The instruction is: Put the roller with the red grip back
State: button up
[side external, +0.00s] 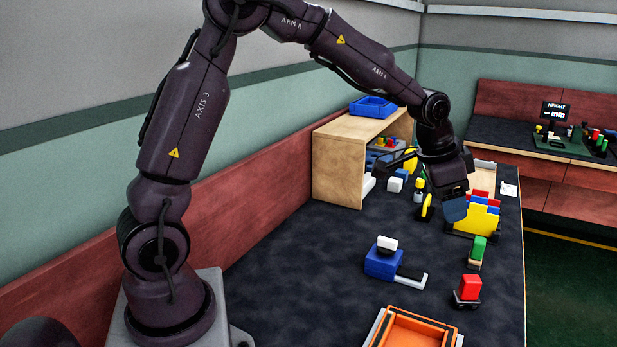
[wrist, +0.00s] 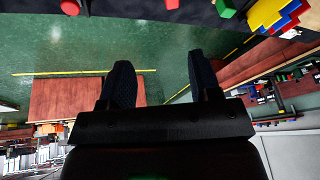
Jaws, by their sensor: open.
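A red block-shaped grip (side external: 470,287) stands upright on a small dark base with rounded ends, near the right edge of the dark table; this looks like the roller. A red piece also shows at the top of the wrist view (wrist: 70,7). A similar piece with a green grip (side external: 478,246) stands behind it, and green shows in the wrist view (wrist: 225,8). My gripper (side external: 455,208) is above the table's far right part, near the yellow organizer. It is open, and between its fingers (wrist: 161,78) the wrist view shows only floor and distant furniture.
A blue block with a white top (side external: 383,263) and a grey bracket stands mid-table. An orange tray (side external: 450,342) lies at the front. A yellow organizer (side external: 484,216) with coloured dividers and a wooden shelf (side external: 338,172) stand farther back. The table's left-middle is clear.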

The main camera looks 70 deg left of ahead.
jog(key=s+d+r+n+y, duration=0.1)
jog(key=s+r, duration=0.3)
jog(key=s, duration=0.3)
jog(key=s+d+r+n, duration=0.1)
jog(key=s+r, duration=0.4)
jog(key=s, duration=0.3)
jog(key=s+n+t, duration=0.1)
jog(key=s+n, duration=0.1)
jog(key=s, duration=0.9)
jog(key=shift+s+d+f+h, duration=0.15)
jog(key=shift+s+f+h, duration=0.1)
jog(key=shift+f+h, duration=0.1)
